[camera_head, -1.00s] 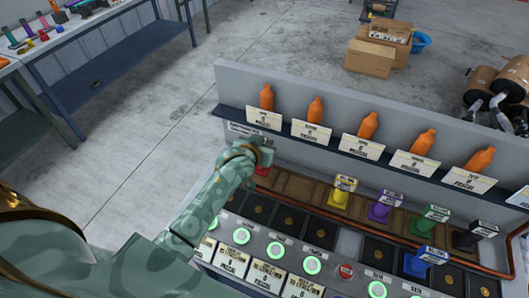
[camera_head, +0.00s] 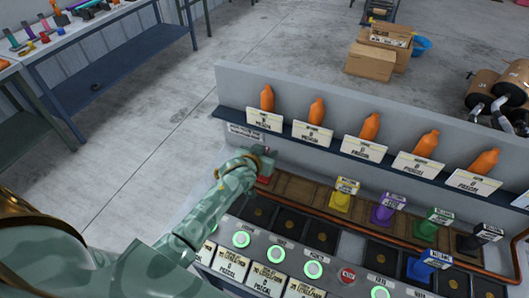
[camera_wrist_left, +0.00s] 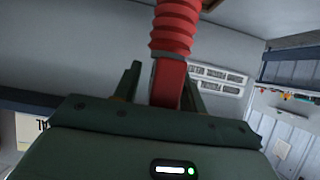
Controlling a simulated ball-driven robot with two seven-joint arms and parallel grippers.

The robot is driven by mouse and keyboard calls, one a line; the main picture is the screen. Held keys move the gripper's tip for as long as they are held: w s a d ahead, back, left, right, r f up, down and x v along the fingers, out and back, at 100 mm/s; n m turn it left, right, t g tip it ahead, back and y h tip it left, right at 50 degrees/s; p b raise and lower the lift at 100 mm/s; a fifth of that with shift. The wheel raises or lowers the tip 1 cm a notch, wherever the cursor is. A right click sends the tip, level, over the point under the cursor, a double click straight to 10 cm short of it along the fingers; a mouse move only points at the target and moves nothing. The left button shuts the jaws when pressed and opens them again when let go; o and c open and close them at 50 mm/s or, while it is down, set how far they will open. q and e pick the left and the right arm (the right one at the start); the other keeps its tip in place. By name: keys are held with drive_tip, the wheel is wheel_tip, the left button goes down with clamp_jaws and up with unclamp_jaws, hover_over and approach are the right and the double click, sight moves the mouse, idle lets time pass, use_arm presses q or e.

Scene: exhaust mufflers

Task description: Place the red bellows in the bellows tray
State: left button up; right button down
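The red bellows shows in the left wrist view (camera_wrist_left: 174,28) as a ribbed red tube on a smoother red lower part. That lower part lies between the fingers of my left gripper (camera_wrist_left: 163,82); whether both fingers touch it is unclear. In the head view my left gripper (camera_head: 264,158) is over the left end of the brown wooden tray row (camera_head: 302,190). Only a small patch of the red bellows (camera_head: 264,180) shows beneath it there. I cannot tell whether it rests on the tray. My right gripper is out of view.
Yellow (camera_head: 340,201), purple (camera_head: 382,213), green (camera_head: 428,229) and black pieces with labels stand to the right along the row. A blue piece (camera_head: 420,268) stands nearer. A grey wall with a shelf of orange bottles (camera_head: 317,111) is behind. Green-lit buttons (camera_head: 276,252) line the front.

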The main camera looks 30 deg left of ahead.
use_arm(q)
drive_tip(key=shift+r, duration=0.25)
drive_tip(key=p+v, duration=0.3)
drive_tip(key=v, duration=0.9)
